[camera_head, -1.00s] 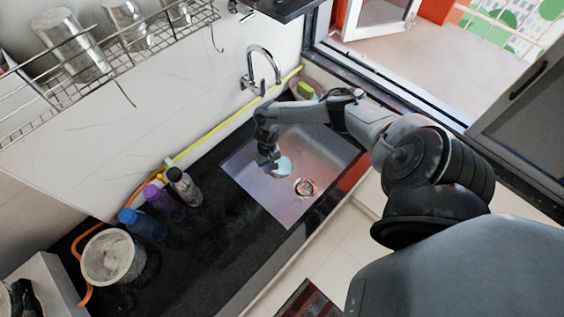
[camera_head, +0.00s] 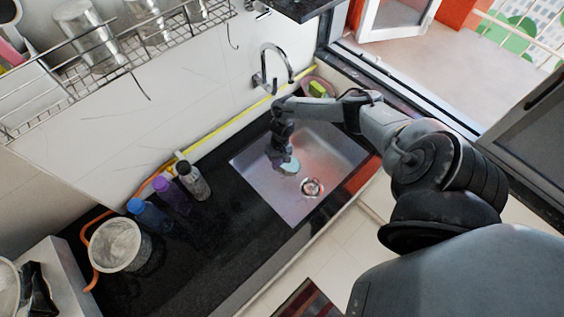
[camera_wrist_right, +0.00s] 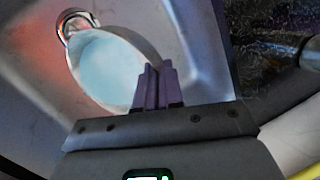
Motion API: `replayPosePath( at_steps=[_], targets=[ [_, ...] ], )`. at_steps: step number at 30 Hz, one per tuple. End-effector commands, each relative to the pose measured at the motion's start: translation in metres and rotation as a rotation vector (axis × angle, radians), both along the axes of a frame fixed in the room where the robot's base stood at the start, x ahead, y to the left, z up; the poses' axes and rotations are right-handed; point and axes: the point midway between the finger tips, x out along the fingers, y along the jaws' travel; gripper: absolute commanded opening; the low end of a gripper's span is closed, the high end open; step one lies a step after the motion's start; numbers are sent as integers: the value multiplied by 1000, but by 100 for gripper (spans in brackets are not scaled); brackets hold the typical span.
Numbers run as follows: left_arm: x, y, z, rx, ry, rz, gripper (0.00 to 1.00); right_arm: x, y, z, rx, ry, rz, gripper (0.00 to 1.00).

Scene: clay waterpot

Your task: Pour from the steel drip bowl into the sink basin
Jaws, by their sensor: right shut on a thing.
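The steel drip bowl (camera_wrist_right: 105,68) shows large in the right wrist view, with a pale bluish inside. My right gripper (camera_wrist_right: 152,88) is shut on its rim. In the head view the bowl (camera_head: 290,166) is a small pale disc below my right gripper (camera_head: 282,160), over the sink basin (camera_head: 262,190). It looks tilted; I cannot tell whether any liquid is in it or leaving it. The round drain (camera_head: 312,187) lies to the right of the bowl in the head view. My left gripper is not in view.
A chrome faucet (camera_head: 272,65) stands behind the basin. A dark bottle (camera_head: 193,180), a purple bottle (camera_head: 172,195), a blue bottle (camera_head: 148,215) and a pale pot (camera_head: 119,245) stand on the black counter (camera_head: 205,250) to the left. A pinkish bowl (camera_head: 318,87) sits at the back corner.

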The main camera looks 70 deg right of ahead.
Motion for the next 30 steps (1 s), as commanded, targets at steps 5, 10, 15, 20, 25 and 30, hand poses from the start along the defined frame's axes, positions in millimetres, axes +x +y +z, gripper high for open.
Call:
replayPosePath(
  at_steps=[5, 10, 15, 20, 25, 30],
  targets=[
    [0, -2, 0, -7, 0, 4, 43, 0, 0, 0, 1, -1, 0, 0],
    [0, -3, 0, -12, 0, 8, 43, -1, -2, 1, 21, -9, -2, 0],
    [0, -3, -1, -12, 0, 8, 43, -2, -4, 4, 66, -29, -1, 0],
    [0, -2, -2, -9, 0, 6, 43, -3, -7, 6, 96, -44, -2, 0],
    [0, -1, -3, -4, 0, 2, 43, -3, -7, 8, 110, -51, 0, 0],
    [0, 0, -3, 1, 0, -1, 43, -3, -7, 8, 110, -51, 0, 0]
  ],
)
